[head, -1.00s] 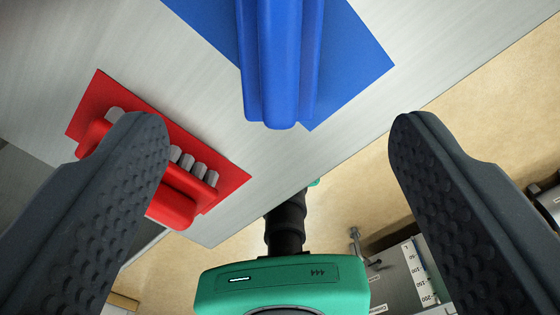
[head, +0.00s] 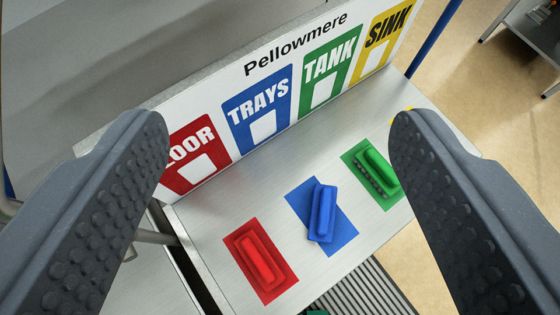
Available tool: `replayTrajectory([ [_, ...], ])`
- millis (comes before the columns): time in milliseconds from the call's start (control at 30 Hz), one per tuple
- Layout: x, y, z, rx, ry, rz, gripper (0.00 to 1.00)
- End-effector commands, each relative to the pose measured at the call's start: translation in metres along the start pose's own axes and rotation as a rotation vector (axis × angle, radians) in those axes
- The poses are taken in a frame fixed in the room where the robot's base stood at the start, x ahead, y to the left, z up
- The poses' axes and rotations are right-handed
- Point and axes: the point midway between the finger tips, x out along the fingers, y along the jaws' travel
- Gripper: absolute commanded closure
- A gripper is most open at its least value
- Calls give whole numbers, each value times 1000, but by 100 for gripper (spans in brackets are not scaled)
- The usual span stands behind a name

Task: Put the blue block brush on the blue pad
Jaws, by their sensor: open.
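The blue block brush (head: 322,212) lies on the blue pad (head: 340,232) on the metal shelf, a little turned relative to the pad. Blue pad shows around it on several sides. My gripper (head: 278,125) is open and empty, its two dark studded fingers wide apart at the left and right of the picture. The brush is seen between the fingers, well beyond them and apart from them.
A red brush (head: 258,258) lies on a red pad (head: 284,283) to the left, and a green brush (head: 381,172) on a green pad (head: 398,195) to the right. A sign board (head: 300,50) with coloured labels stands along the shelf's back. Floor (head: 470,130) lies beyond the right end.

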Motion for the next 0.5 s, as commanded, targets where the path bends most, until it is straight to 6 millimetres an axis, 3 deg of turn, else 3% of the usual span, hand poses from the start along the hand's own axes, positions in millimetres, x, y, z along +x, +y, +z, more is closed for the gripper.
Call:
replayTrajectory([
  [33,-23,-5,-11,-6,58,-6,33],
  [200,-80,-17,-38,-17,216,-17,33],
  [333,-105,-20,-47,-22,281,-22,33],
  [500,-112,-22,-49,-23,300,-24,33],
])
